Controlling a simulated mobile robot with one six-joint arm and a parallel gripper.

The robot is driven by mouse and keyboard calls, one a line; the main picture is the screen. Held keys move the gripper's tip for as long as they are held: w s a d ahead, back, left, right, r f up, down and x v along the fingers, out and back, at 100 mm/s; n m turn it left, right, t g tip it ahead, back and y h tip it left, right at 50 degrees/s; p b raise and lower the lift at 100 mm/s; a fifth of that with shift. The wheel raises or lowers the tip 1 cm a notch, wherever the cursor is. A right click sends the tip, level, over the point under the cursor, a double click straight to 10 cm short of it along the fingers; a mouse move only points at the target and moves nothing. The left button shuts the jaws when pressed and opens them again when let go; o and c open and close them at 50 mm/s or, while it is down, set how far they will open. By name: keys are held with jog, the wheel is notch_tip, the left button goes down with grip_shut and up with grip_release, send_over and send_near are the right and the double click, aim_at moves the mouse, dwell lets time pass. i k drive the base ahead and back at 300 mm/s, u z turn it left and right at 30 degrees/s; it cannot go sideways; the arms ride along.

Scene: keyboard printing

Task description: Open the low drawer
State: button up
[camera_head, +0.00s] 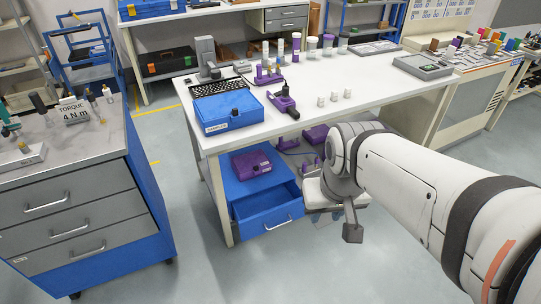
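A low blue drawer (262,214) sits in the blue cabinet (240,186) under the white table. It stands pulled out, with its empty-looking inside showing and a pale bar handle (277,223) on its front. My white arm reaches in from the right. The grey part at its end, which looks like my gripper (352,232), points down to the right of the drawer, apart from the handle. Its fingers do not show clearly, so I cannot tell whether they are open or shut.
A purple case (251,163) lies on the blue cabinet. The white table (330,75) carries a blue box (228,111), a keyboard (217,87) and several bottles. A drawer cabinet (75,215) stands at the left. Free floor (190,225) lies between it and the table.

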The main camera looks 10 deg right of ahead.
aim_at(262, 195)
jog(key=i, duration=0.85)
jog(key=u, duration=0.05)
